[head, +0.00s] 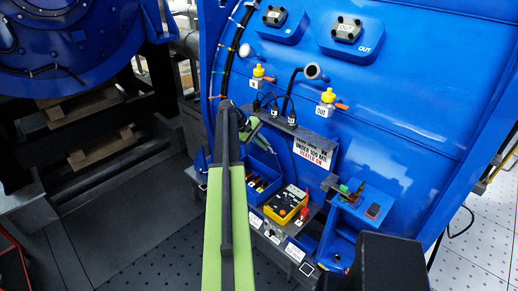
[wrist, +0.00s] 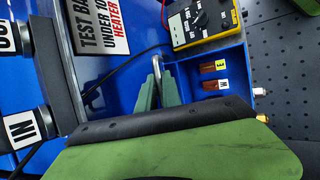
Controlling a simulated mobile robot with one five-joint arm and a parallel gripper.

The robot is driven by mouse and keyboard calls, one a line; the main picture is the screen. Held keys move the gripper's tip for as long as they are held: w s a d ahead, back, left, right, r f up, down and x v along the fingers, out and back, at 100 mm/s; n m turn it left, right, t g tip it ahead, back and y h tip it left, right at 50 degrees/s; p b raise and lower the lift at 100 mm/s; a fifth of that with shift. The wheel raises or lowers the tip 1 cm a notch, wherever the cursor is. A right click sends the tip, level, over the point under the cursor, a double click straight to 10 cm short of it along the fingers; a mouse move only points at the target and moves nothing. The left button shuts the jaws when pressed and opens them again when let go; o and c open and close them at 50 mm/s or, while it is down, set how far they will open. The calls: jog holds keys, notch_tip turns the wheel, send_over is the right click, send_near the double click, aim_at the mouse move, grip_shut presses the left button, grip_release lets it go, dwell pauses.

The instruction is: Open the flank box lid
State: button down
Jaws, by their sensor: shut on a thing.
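In the head view my gripper (head: 262,142) is at the blue motor's flank, partly behind my arm. Right of the fingers in the wrist view is a blue box (wrist: 188,72) with brown terminals marked E and H (wrist: 212,75) showing inside. The blue box also shows in the head view (head: 262,168), partly hidden by my arm. I cannot tell which part is the lid, or how far it stands open.
A yellow meter (head: 286,205) stands just right of the blue box. A sign (head: 313,150) and black cables (head: 271,103) are close by. A blue bracket with small parts (head: 358,205) is further right. Dark floor (head: 140,225) is free at left.

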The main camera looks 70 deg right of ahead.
jog(key=shift+s+d+r, duration=0.1)
jog(key=shift+s+d, duration=0.1)
jog(key=shift+d, duration=0.2)
jog(key=c, duration=1.5)
grip_release()
jog(key=shift+c, duration=0.2)
jog(key=p+v, duration=1.4)
jog(key=v, duration=0.3)
jog(key=shift+r, duration=0.15)
